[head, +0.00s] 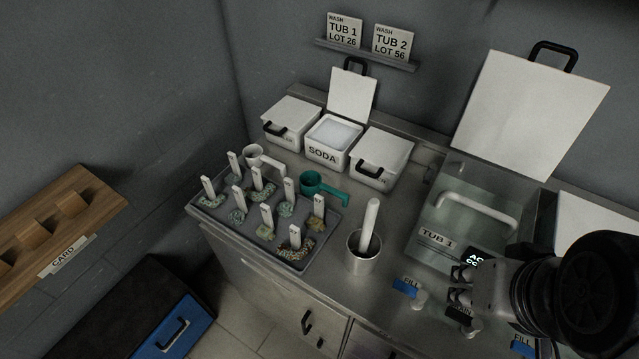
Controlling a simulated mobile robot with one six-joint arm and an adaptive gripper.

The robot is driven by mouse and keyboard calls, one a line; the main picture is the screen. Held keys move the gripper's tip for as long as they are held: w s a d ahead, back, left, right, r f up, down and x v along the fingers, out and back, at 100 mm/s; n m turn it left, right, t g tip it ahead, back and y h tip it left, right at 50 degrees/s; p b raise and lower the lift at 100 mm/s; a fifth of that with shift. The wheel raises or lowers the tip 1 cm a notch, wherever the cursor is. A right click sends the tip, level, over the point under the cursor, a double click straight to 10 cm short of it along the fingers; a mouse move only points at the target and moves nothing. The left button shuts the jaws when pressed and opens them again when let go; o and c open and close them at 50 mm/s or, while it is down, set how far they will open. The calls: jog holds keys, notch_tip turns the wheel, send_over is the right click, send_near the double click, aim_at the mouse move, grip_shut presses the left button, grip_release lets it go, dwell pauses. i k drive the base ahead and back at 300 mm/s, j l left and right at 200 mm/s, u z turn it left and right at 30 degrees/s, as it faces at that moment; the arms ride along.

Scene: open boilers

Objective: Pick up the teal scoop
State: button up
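The teal scoop (312,183) is at the back edge of the grey tray, its cup open upward and its handle pointing right. I cannot tell whether it rests on the counter behind the tray or touches the tray's rim. My gripper (459,293) is at the lower right, over the counter in front of Tub 1, far to the right of the scoop. Its dark fingers look apart, with nothing seen between them.
The grey tray (262,259) holds several white-tagged clumps. A white scoop (254,155) is left of the teal one. The SODA box (322,154) stands open between two lidded boxes. A cup with a white rod (364,258) and Tub 1 (437,240) stand between scoop and gripper.

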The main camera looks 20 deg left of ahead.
aim_at(310, 182)
jog(key=j, duration=0.25)
jog(key=i+j+z, duration=0.25)
jog(key=j, duration=0.65)
jog(key=j+z, duration=0.3)
jog(key=j, duration=0.6)
